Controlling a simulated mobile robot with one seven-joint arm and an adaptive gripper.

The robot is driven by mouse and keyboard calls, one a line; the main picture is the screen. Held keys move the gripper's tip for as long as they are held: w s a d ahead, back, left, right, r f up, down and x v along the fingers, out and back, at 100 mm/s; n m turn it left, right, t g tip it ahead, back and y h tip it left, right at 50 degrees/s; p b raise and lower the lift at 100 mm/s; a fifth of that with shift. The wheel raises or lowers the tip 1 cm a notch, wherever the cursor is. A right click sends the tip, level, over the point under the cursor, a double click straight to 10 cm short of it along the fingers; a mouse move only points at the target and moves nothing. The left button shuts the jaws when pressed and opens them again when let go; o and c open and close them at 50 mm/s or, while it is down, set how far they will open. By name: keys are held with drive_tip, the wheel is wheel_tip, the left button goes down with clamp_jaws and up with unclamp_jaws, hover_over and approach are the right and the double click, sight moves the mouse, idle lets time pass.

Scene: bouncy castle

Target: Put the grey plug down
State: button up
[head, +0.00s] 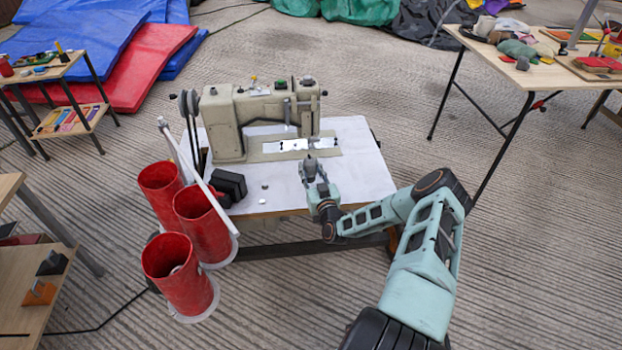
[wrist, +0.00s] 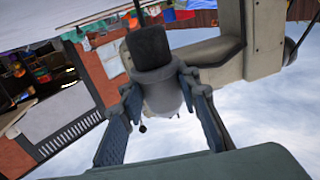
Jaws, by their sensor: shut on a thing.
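The grey plug (wrist: 162,92) is held between the two fingers of my gripper (wrist: 160,82) in the wrist view. It has a rounded grey body and a dark, blocky end. In the head view the plug (head: 309,166) shows small at the tip of my gripper (head: 311,178), over the front part of the white sewing table (head: 360,178). My fingers are shut on its sides. I cannot tell from these views how far its end is from the tabletop.
A beige sewing machine (head: 224,118) stands on the table behind my gripper. A black box (head: 229,184) lies to the left, with small round pieces near it. Red cylinders (head: 204,226) stand at the table's left side. The table's right front is clear.

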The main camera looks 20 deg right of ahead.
sight(312, 179)
drive_tip(key=shift+s+f+b, duration=0.15)
drive_tip(key=shift+f+b, duration=0.1)
drive_tip(key=shift+f, duration=0.7)
drive_tip(key=shift+s+f+b, duration=0.1)
drive_tip(key=shift+f+b, duration=0.15)
drive_tip(key=shift+f, duration=0.65)
drive_tip(key=shift+f, duration=0.15)
drive_tip(key=o, duration=1.2)
drive_tip(key=shift+r, duration=0.25)
drive_tip(key=s+p, duration=0.1)
drive_tip(key=s, duration=0.3)
drive_tip(key=s+a, duration=0.1)
drive_tip(key=s, duration=0.3)
drive_tip(key=s+p, duration=0.1)
drive_tip(key=s, duration=0.3)
drive_tip(key=shift+a+f+p, duration=0.15)
drive_tip(key=shift+a+p, duration=0.05)
drive_tip(key=shift+p, duration=0.1)
